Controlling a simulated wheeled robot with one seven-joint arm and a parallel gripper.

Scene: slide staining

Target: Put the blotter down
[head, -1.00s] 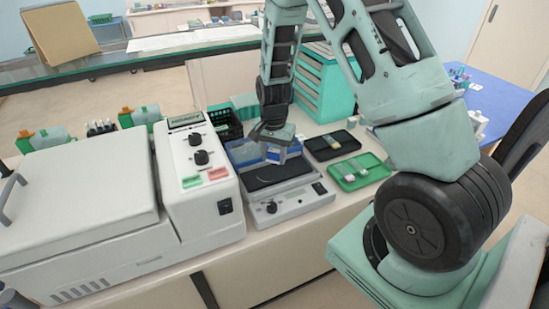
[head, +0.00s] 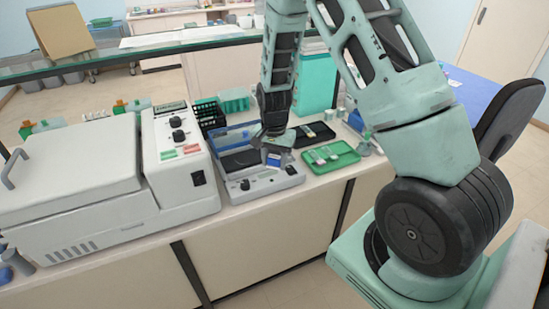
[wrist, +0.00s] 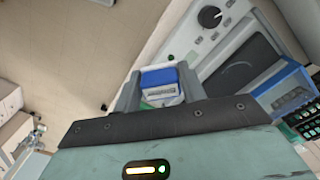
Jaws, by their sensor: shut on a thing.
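The blotter, a small blue and white block, shows between the fingers of my gripper in the wrist view (wrist: 160,78). It also shows in the head view as a blue patch (head: 274,158) below the wrist. My gripper (head: 274,156) is shut on it, and its grey fingers flank it in the wrist view (wrist: 159,92). It is held near the right front of the grey bench device (head: 262,182), which has a black plate (head: 240,160) and a knob. In the wrist view the device's dark plate (wrist: 236,68) lies right of the blotter. The blotter's underside is hidden.
A green tray (head: 345,150) with slides and a black tray (head: 328,131) stand right of the device. A large white machine (head: 80,185) fills the left counter. A black rack (head: 208,112) stands behind. Floor shows beyond the counter's front edge.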

